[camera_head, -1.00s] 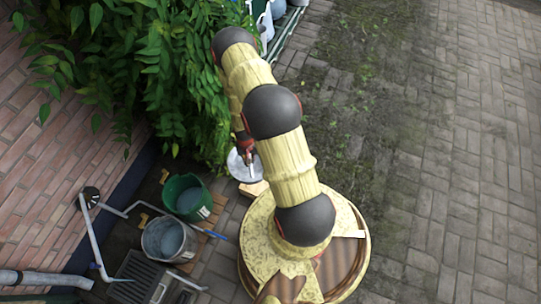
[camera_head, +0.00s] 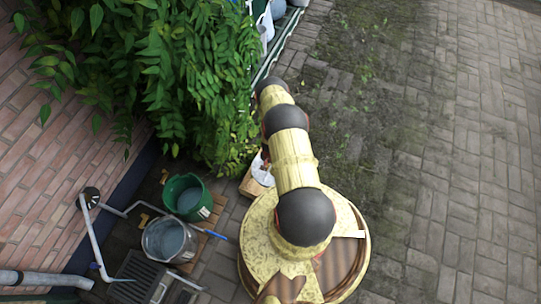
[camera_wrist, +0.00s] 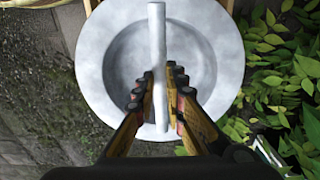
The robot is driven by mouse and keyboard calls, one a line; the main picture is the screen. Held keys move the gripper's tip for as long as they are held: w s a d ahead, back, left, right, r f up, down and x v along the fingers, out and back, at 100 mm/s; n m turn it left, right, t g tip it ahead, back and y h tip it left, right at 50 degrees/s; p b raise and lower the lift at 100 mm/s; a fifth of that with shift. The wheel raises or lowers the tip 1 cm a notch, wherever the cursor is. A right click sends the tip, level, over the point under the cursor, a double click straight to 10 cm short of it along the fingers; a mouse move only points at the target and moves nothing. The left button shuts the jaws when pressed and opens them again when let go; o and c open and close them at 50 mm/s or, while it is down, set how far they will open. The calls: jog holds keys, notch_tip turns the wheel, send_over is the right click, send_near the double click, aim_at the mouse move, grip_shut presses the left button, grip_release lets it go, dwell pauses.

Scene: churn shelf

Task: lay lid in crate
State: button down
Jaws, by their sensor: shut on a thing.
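The lid (camera_wrist: 110,60) is a pale grey round disc with a wide rim and a straight bar handle across its middle. My gripper (camera_wrist: 160,88) is shut on this bar, with one finger on each side. In the head view a small part of the lid (camera_head: 261,170) shows left of my arm, over a light wooden crate (camera_head: 250,187). My arm hides most of both there. In the wrist view a tan edge shows behind the lid at the top. I cannot tell whether the lid touches the crate.
A green bucket (camera_head: 186,197) and a grey bucket (camera_head: 168,240) stand left of the crate. Leafy plants (camera_head: 170,80) hang close beside the lid. A brick wall (camera_head: 60,150) with pipes is at the left. Open paving (camera_head: 450,150) lies to the right.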

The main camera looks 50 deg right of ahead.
jog(key=f+b, duration=0.1)
jog(key=f, duration=0.2)
jog(key=f+b, duration=0.1)
jog(key=shift+w+d+f+b, duration=0.1)
jog(key=shift+d+f+b, duration=0.15)
jog(key=shift+b, duration=0.05)
notch_tip(320, 180, down, 11)
jog(key=b, duration=0.8)
jog(key=shift+r, duration=0.15)
jog(key=shift+r, duration=0.1)
jog(key=c, duration=2.3)
grip_release()
jog(key=shift+f, duration=0.2)
jog(key=o, duration=0.5)
jog(key=shift+c, duration=0.2)
jog(key=shift+r, duration=0.1)
